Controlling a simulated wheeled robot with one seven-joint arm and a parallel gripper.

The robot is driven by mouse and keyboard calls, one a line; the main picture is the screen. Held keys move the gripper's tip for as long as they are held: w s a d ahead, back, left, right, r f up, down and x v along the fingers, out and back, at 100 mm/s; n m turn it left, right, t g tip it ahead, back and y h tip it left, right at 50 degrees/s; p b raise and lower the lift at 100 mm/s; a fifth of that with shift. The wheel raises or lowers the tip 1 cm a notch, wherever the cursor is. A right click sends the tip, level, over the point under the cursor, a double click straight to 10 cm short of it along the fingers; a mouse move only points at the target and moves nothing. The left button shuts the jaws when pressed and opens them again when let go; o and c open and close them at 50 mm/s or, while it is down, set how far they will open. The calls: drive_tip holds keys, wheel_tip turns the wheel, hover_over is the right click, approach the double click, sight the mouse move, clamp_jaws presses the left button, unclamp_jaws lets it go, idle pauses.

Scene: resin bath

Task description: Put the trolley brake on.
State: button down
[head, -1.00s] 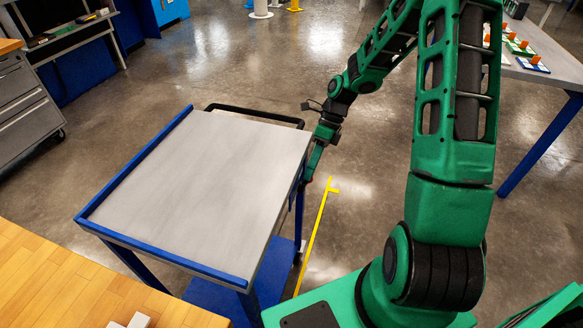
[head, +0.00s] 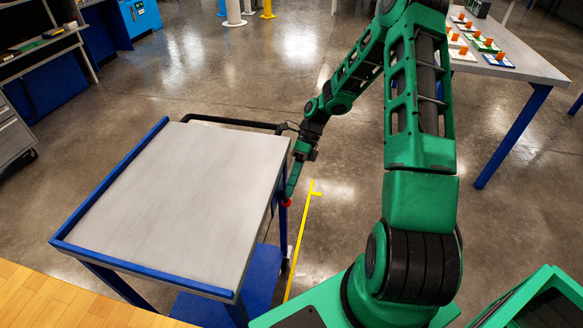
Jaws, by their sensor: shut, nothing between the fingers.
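The trolley (head: 185,185) stands at the left of the head view, with a grey top, blue rims, blue legs and a blue lower shelf (head: 258,280). A black push handle (head: 232,122) runs along its far end. A small red knob (head: 286,203), which looks like the end of the brake lever, shows by the trolley's right side. My gripper (head: 290,195) is shut and empty, pointing down beside that side, with its tips at the red knob. I cannot tell whether they touch it. The rest of the lever is hidden.
A yellow line (head: 300,240) is marked on the floor right of the trolley. A wooden worktop (head: 40,300) is close at the lower left. A grey table (head: 510,70) with blue legs stands at the right. The floor between is clear.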

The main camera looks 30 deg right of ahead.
drive_tip(key=shift+f, duration=0.1)
idle(0.5)
drive_tip(key=w+d+r, duration=0.5)
drive_tip(key=w+d, duration=0.2)
drive_tip(key=d, duration=0.3)
drive_tip(key=shift+w+r, duration=0.25)
drive_tip(key=shift+w, duration=0.1)
drive_tip(key=shift+d, duration=0.1)
drive_tip(key=s+d+r+n+t+h, duration=0.2)
drive_tip(key=s+r+n+h, duration=0.4)
drive_tip(key=s+r+n, duration=0.85)
drive_tip(key=s+r+n+t, duration=0.1)
drive_tip(key=s+r+n, duration=0.1)
drive_tip(key=s, duration=0.7)
drive_tip(key=s+a+r+n+t+h, duration=0.1)
drive_tip(key=s+r+n+t, duration=0.1)
drive_tip(key=s, duration=0.7)
drive_tip(key=shift+a+r+n, duration=0.15)
drive_tip(key=shift+r+n, duration=0.5)
drive_tip(key=shift+n, duration=0.4)
